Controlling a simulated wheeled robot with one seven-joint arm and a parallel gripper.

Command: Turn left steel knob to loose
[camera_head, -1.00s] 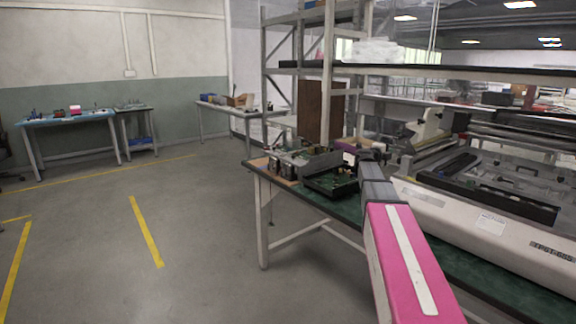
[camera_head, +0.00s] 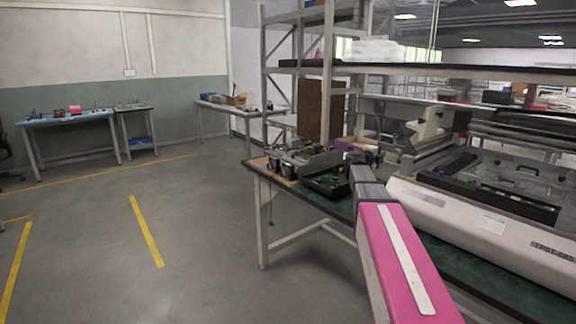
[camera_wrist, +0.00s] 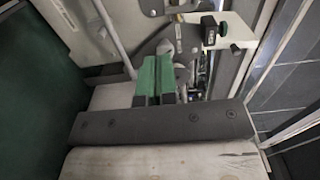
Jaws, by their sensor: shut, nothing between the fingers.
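I cannot make out the left steel knob for certain. In the wrist view, a metal lever-like part (camera_wrist: 164,47) lies just beyond my gripper (camera_wrist: 156,62), whose green fingers are shut and empty. Whether they touch it cannot be told. A black knob (camera_wrist: 208,30) and a smaller dark knob (camera_wrist: 236,50) sit on a pale bracket to the right. In the head view, my pink arm reaches to the left end of the white machine (camera_head: 490,225); its own links hide the fingertips.
The machine stands on a green-topped bench (camera_head: 470,260). Black trays with electronic parts (camera_head: 325,183) lie on the bench's left end. A shelf rack (camera_head: 328,95) stands behind. The floor (camera_head: 200,220) to the left is open, with yellow lines.

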